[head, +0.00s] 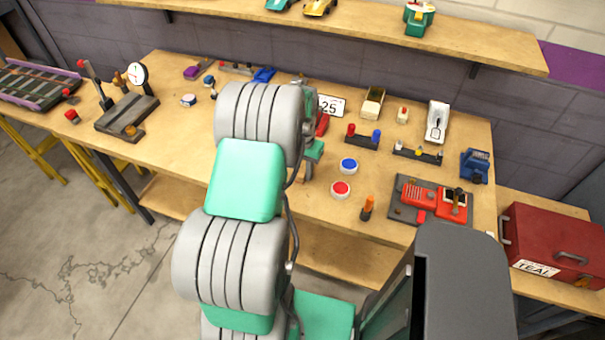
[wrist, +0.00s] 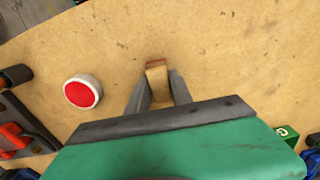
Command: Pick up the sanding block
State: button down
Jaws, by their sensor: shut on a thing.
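The sanding block (wrist: 158,84) is a small tan block with a browner end in the wrist view. It sits between the two grey fingers of my gripper (wrist: 157,94), which is shut on it. The fingers hide its sides. Bare tabletop shows around it, and I cannot tell whether it touches the table. In the head view my arm hides most of the gripper (head: 309,165) and I cannot make out the block there.
A red-topped round button (wrist: 82,91) is left of the gripper in the wrist view. In the head view, a blue button (head: 348,165), a tray with red parts (head: 407,211) and a red toolbox (head: 553,246) lie to the right. A dial gauge stand (head: 128,118) stands at left.

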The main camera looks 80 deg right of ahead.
aim_at(303, 171)
jog(key=shift+r, duration=0.1)
dwell(0.3)
jog(key=shift+d+r, duration=0.1)
jog(key=shift+r, duration=0.25)
notch_tip(303, 171, up, 2)
jog(key=shift+s+r+b, duration=0.15)
jog(key=shift+r+b, duration=0.1)
jog(key=shift+b, duration=0.55)
jog(key=s+a+r+b, duration=0.2)
jog(key=s+a+r, duration=0.7)
jog(key=s, duration=0.1)
jog(key=shift+a+r+b, duration=0.3)
jog(key=shift+a+b, duration=0.05)
